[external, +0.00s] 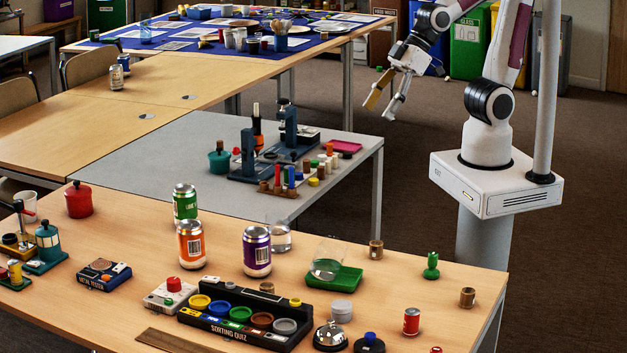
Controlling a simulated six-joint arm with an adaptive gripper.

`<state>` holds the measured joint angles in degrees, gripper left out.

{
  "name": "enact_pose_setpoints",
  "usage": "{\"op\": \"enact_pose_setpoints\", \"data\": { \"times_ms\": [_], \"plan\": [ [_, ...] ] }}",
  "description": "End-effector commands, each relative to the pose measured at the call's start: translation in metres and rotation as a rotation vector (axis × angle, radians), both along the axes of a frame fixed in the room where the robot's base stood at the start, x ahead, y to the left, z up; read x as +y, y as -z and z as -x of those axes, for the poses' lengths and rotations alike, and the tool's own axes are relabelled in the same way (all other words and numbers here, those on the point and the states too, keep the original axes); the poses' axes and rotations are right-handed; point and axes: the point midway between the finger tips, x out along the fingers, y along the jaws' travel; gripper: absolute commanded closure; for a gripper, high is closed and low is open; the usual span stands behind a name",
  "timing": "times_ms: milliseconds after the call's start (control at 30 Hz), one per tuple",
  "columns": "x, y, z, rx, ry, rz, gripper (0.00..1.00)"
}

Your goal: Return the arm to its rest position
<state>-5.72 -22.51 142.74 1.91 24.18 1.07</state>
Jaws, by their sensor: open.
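My gripper (384,105) is open and empty. It hangs in the air over the floor, just past the right far corner of the grey table (120,152). Its fingers point down and to the left, and they touch nothing that I can see. My arm reaches up from its white base and bends over to the left; its top part is cut off by the upper edge of the picture.
The front wooden table (130,223) holds several cans, a black sorting tray (247,317) with coloured cups, a green dish (335,280) and a bell (330,337). Microscope-like stands (290,128) are on the grey table. Bins (468,45) stand behind my arm. The floor around my gripper is clear.

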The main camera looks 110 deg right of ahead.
Motion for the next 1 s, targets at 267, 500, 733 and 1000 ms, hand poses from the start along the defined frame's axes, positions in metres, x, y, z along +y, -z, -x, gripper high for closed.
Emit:
{"op": "enact_pose_setpoints", "data": {
  "times_ms": [267, 500, 733, 1000],
  "plan": [
    [-0.019, -0.019, 0.05, 0.048, 0.027, 0.018, 0.37],
    [-0.032, -0.028, 0.094, 0.092, 0.05, 0.034, 0.37],
    [-0.038, -0.032, 0.12, 0.121, 0.063, 0.043, 0.37],
    [-0.039, -0.032, 0.125, 0.128, 0.066, 0.044, 0.37]
  ]
}}
